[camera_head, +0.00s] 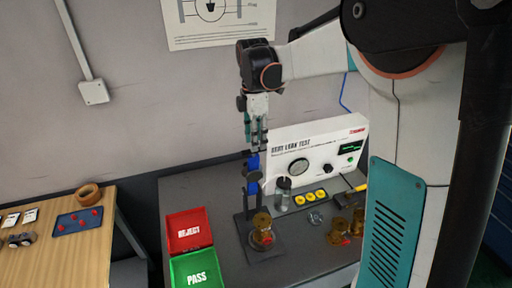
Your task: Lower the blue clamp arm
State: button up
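The blue clamp arm (253,163) stands upright on a dark clamp stand left of the white seat leak test panel. Below it, a brass valve part (262,230) sits on the dark base plate (266,252). My gripper (256,148) points straight down, with its teal fingers at the top end of the blue clamp arm. The fingertips overlap the arm's top in this view. I cannot tell whether they touch or hold it.
More brass parts (340,232) stand to the right. The red reject bin (184,222) and green pass bin (192,266) are at the left. A wooden table (60,262) is farther left.

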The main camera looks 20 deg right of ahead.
jog(key=shift+s+f, duration=0.15)
jog(key=shift+f, duration=1.5)
grip_shut()
jog(key=shift+s, duration=0.1)
